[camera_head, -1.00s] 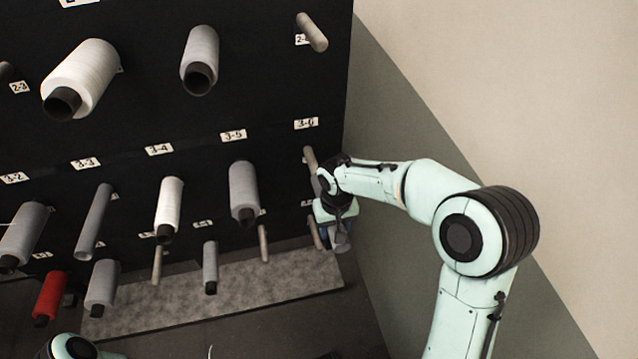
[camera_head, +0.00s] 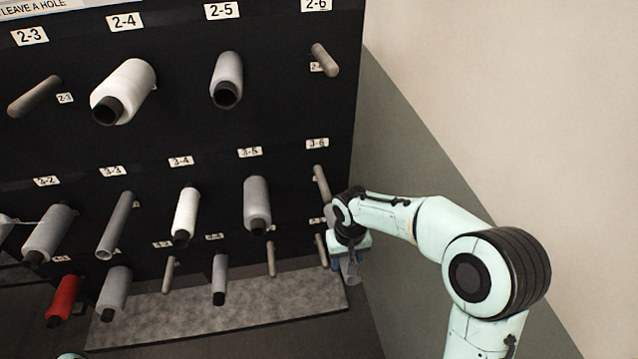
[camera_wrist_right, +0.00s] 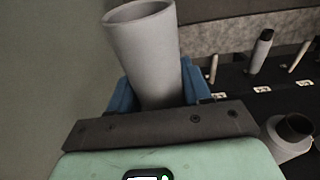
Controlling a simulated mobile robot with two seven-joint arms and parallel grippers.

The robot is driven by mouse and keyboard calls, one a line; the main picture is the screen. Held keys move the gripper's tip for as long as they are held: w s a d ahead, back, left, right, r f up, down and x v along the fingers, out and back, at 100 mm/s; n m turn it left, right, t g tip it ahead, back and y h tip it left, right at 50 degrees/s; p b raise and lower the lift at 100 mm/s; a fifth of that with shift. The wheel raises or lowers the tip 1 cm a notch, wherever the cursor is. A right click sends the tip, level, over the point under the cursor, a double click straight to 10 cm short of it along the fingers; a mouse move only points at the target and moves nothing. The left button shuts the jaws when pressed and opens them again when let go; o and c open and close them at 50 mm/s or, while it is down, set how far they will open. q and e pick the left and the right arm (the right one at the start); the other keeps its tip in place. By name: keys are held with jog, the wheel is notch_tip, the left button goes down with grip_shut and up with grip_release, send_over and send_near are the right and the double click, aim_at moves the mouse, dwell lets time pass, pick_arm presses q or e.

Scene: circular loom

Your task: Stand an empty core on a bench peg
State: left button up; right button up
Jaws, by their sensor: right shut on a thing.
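My right gripper (camera_head: 349,258) is at the lower right edge of the black rack, near the peg under label 3-6. It is shut on a light grey core (camera_head: 351,272). In the right wrist view the core (camera_wrist_right: 146,50) is a hollow, slightly tapered tube with its open end up in the picture, held between the blue fingers (camera_wrist_right: 155,95). No yarn shows on it. I cannot make out a bench with pegs in these views.
The black rack (camera_head: 190,145) carries several bare pegs and spools in white, grey and red (camera_head: 64,300). A bare peg (camera_head: 321,184) stands close to my right gripper. A speckled grey slab (camera_head: 260,300) lies below. Wall and floor to the right are clear.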

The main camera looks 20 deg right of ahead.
pick_arm(q)
jog(key=r+p, duration=0.1)
jog(key=r, duration=0.1)
jog(key=w+r+p, duration=0.1)
jog(key=r+p, duration=0.1)
jog(key=shift+w+p, duration=0.2)
jog(key=shift+p, duration=0.1)
pick_arm(e)
jog(key=w+a+f+n, duration=0.2)
jog(key=w+a, duration=0.3)
jog(key=a, duration=0.1)
jog(key=shift+a, duration=0.15)
jog(key=shift+f, duration=0.15)
